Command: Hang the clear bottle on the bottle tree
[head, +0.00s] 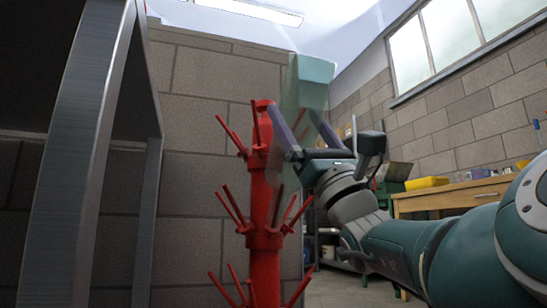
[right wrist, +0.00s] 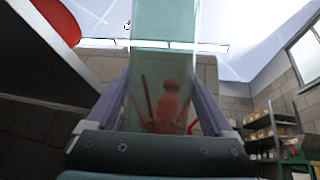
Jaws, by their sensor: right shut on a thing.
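The clear bottle (head: 312,72) is a pale green see-through shape, held roughly upright with a broad flat end at the top. My right gripper (head: 304,128) is shut on it, with a finger on either side. The bottle also shows in the right wrist view (right wrist: 165,60), between the fingers. The red bottle tree (head: 264,240) stands upright with tiers of slanted pegs. In the head view the bottle overlaps the tree's right side near its top; whether they touch I cannot tell. The bottle's lower end is hard to make out. My left gripper is not in view.
A grey metal frame (head: 84,140) stands at the left. A block wall (head: 200,90) is behind the tree. A wooden bench (head: 450,195) with a yellow bin (head: 427,183) is at the right. Shelves with small goods (right wrist: 268,135) show in the right wrist view.

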